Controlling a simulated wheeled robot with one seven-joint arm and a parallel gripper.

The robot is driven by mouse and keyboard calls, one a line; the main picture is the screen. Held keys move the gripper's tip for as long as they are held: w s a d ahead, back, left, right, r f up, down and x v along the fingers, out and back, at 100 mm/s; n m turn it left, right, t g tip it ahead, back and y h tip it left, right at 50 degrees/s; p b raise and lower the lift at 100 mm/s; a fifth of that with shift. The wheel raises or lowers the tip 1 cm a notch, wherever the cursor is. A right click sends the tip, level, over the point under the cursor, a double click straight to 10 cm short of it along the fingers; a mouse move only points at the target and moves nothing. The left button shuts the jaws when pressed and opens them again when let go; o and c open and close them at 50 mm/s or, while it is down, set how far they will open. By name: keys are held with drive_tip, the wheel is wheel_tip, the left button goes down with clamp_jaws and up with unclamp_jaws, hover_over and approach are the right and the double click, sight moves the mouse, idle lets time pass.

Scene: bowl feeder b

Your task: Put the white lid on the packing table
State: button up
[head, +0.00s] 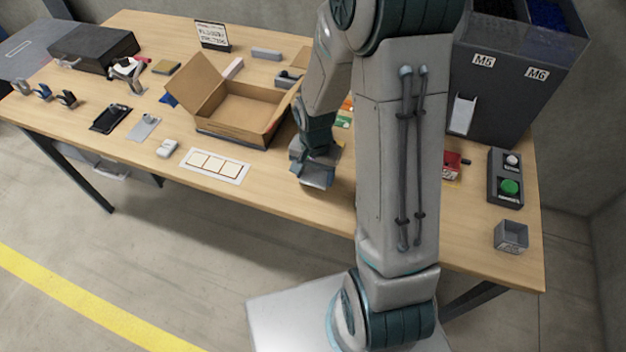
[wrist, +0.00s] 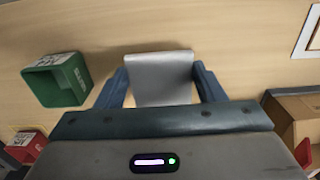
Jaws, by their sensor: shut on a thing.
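My gripper (head: 318,180) is low over the wooden table (head: 270,190), near its front edge and right of the open cardboard box. In the wrist view, my gripper's two blue fingers (wrist: 162,88) are shut on a smooth pale grey piece (wrist: 160,70) with a slightly curved far edge. I cannot tell whether this piece is the white lid, or whether it touches the table. A small white block-like thing (head: 167,148) lies on the table at left; I cannot tell whether that is a lid. My arm hides part of the table.
The open cardboard box (head: 240,128) stands left of my gripper. A white card with squares (head: 215,165) lies in front of it. A button box (head: 505,178) stands at right.

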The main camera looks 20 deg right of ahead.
sight(314, 177)
drive_tip(key=shift+w+f, duration=0.1)
drive_tip(key=shift+f, duration=2)
drive_tip(key=shift+f, duration=0.15)
drive_tip(key=o, duration=0.9)
drive_tip(key=shift+o, duration=0.2)
